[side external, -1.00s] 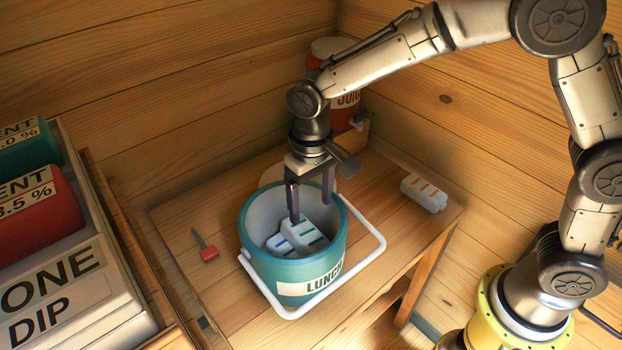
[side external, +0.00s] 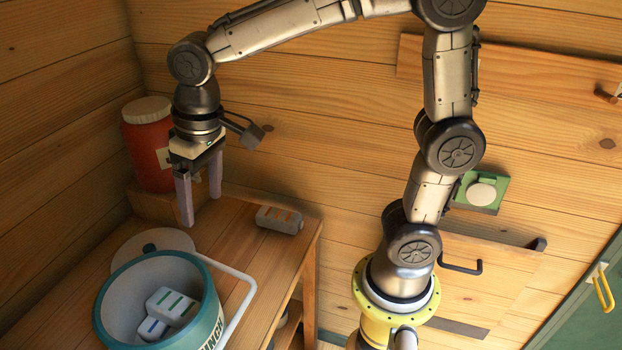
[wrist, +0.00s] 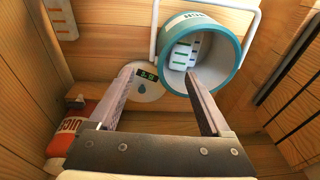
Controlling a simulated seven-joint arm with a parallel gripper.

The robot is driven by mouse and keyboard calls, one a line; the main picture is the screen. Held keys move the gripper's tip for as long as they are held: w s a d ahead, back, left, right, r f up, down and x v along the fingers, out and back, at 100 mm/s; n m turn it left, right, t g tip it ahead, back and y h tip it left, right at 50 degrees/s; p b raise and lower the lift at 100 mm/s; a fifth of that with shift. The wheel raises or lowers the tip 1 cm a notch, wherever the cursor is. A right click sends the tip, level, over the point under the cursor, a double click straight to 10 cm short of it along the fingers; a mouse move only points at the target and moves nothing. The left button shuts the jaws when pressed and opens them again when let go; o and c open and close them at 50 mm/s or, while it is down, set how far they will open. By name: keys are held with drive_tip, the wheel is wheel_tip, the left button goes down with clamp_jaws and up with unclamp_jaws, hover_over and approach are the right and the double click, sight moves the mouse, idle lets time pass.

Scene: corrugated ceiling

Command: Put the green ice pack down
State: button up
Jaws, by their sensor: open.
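The green-striped ice pack (side external: 172,305) lies in the teal lunch bucket (side external: 104,318), beside a blue-striped pack (side external: 151,328). In the wrist view the green-striped pack (wrist: 181,55) shows inside the bucket (wrist: 243,30). My gripper (side external: 201,218) is open and empty, above the table behind the bucket, apart from the packs. In the wrist view its two fingers (wrist: 160,82) are spread wide with nothing between them.
An orange-striped pack (side external: 279,219) lies on the table (side external: 250,255) near its right edge. A red juice jug (side external: 150,158) stands behind my gripper.

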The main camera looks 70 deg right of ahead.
drive_tip(key=s+d+t, duration=0.2)
drive_tip(key=s+d, duration=0.3)
drive_tip(key=s, duration=0.3)
drive_tip(key=s+d+t, duration=0.1)
drive_tip(key=s+d, duration=0.4)
drive_tip(key=s, duration=0.3)
drive_tip(key=shift+r+t+h, duration=0.15)
drive_tip(key=shift+t+h, duration=0.15)
drive_tip(key=shift+t, duration=0.1)
drive_tip(key=shift+d, duration=0.1)
idle(0.5)
drive_tip(key=shift+o, duration=1.4)
